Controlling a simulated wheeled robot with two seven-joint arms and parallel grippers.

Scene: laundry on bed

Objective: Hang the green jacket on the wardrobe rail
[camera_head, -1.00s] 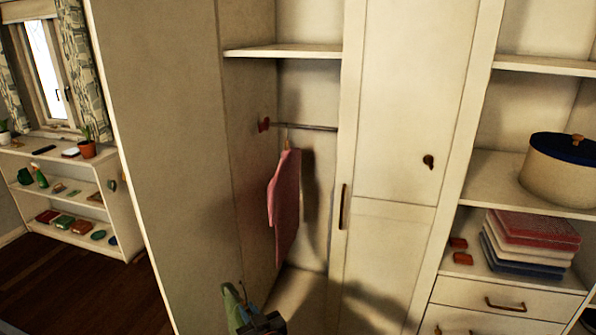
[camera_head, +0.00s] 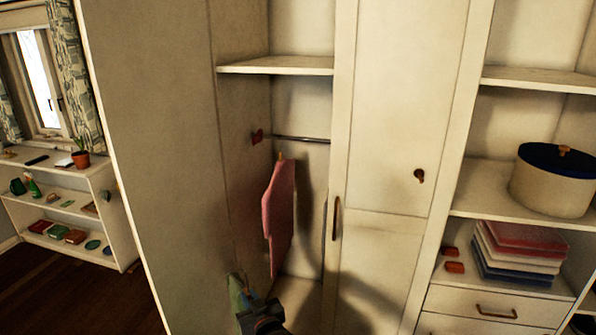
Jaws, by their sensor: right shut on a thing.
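The green jacket (camera_head: 236,292) shows as a narrow strip at the bottom of the view, in front of the open wardrobe bay. Most of it is below the frame edge. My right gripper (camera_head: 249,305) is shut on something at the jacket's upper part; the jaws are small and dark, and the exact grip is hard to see. The wardrobe rail (camera_head: 300,138) runs across the bay below a shelf, well above the jacket and gripper. A pink garment (camera_head: 280,215) hangs below the rail on the left. My left gripper is not in view.
The wardrobe's tall side panel (camera_head: 150,130) stands left of the bay, and a closed door (camera_head: 395,120) stands right of it. The rail's right part is clear. Further right, shelves hold a round box (camera_head: 550,188) and folded cloths (camera_head: 520,250).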

